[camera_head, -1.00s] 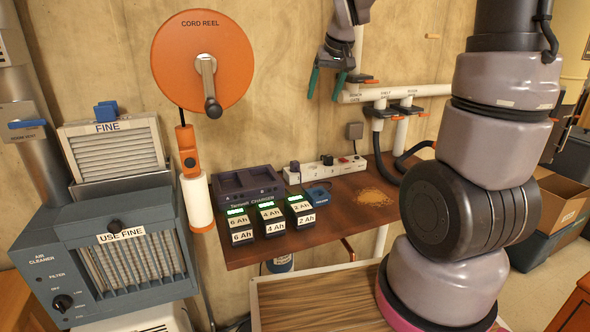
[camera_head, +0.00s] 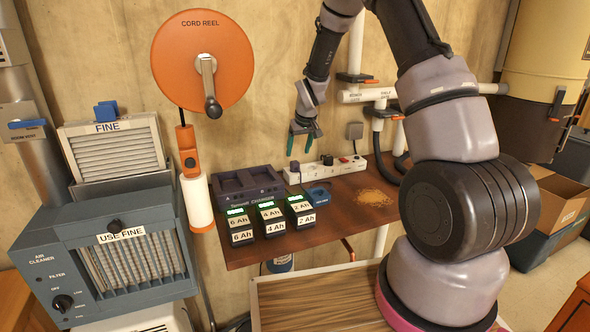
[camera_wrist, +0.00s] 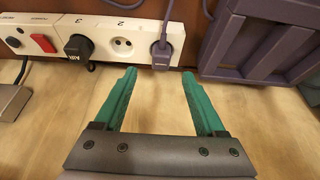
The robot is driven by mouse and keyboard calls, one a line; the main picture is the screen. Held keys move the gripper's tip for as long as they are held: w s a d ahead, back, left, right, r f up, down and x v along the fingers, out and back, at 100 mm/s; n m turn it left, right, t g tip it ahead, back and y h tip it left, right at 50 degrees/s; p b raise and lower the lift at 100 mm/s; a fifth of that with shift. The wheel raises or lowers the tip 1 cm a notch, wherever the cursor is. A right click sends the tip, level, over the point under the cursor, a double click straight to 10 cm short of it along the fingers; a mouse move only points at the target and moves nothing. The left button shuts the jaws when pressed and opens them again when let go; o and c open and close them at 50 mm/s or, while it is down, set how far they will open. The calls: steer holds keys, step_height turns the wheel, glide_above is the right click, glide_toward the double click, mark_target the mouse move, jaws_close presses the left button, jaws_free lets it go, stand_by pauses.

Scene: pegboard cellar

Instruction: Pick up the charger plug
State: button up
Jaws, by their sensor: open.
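The power strip (camera_head: 350,166) is white and runs along the back of the wooden shelf. A purple-grey plug with a cord, apparently the charger plug (camera_wrist: 166,50), sits in its end socket; it also shows at the strip's left end in the head view (camera_head: 295,166). My gripper (camera_head: 301,144) is open, with green fingers above the strip's left part. In the wrist view my gripper (camera_wrist: 159,75) points at the strip, the plug just beyond the fingertips and nearer the right finger. Nothing is between the fingers.
A black plug (camera_wrist: 78,47) marked AIR sits two sockets along, with an empty socket (camera_wrist: 122,43) between. A red switch (camera_wrist: 43,43) is further left. The purple charger station (camera_head: 247,184) and several batteries stand beside the strip. The cord reel (camera_head: 203,65) hangs left.

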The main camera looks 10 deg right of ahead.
mark_target(295, 162)
steer(key=x, duration=0.5)
steer(key=shift+a+f, duration=0.15)
steer(key=shift+f, duration=0.2)
jaws_close()
